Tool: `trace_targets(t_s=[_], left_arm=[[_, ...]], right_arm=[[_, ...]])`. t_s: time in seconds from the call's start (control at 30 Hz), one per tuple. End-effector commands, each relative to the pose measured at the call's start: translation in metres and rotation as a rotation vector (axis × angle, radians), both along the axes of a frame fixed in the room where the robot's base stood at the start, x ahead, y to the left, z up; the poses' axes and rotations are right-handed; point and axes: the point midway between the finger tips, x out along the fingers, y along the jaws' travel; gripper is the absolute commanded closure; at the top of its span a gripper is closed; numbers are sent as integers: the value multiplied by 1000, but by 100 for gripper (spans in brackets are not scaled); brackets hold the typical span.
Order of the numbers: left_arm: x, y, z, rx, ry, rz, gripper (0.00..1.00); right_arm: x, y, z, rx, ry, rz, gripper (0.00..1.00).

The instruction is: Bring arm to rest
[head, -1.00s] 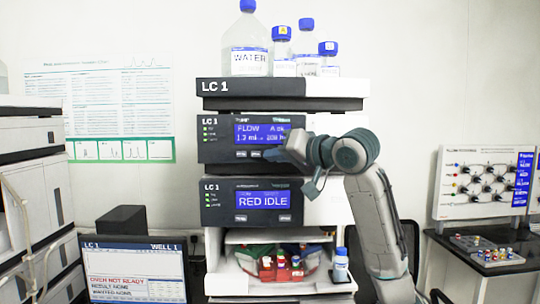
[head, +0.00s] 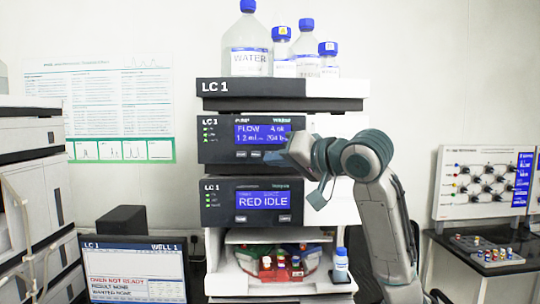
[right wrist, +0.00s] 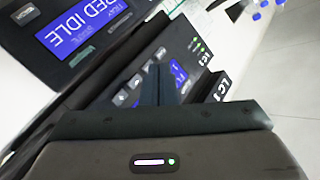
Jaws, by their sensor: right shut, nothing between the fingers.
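My right gripper (head: 284,158) is in front of the LC 1 stack, at the lower right edge of the pump module (head: 217,140) with the FLOW screen. In the right wrist view its fingers (right wrist: 158,84) are together and empty, with the module's front behind them. Whether they touch the front cannot be told. My right arm (head: 385,215) comes up from the lower right and bends left toward the stack. Below the pump module is the module showing RED IDLE (head: 263,201). My left gripper is not in view.
Bottles, including a large WATER bottle (head: 247,40), stand on top of the stack. An open bay below holds a tray with coloured caps; a small blue-capped vial (head: 340,265) stands at its right. A monitor (head: 135,272) is lower left. A side table (head: 480,262) is right.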

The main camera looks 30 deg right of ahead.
Motion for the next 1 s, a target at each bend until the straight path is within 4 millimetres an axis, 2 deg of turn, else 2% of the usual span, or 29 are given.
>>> trace_targets(t_s=[0.77,0.87,0.97,1.0], left_arm=[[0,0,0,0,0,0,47],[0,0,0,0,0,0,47],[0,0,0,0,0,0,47],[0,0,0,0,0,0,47]], right_arm=[[2,0,-3,-3,4,0,100],[9,4,-23,-23,26,0,100],[21,13,-65,-66,75,3,100],[26,17,-87,-89,97,3,100]])
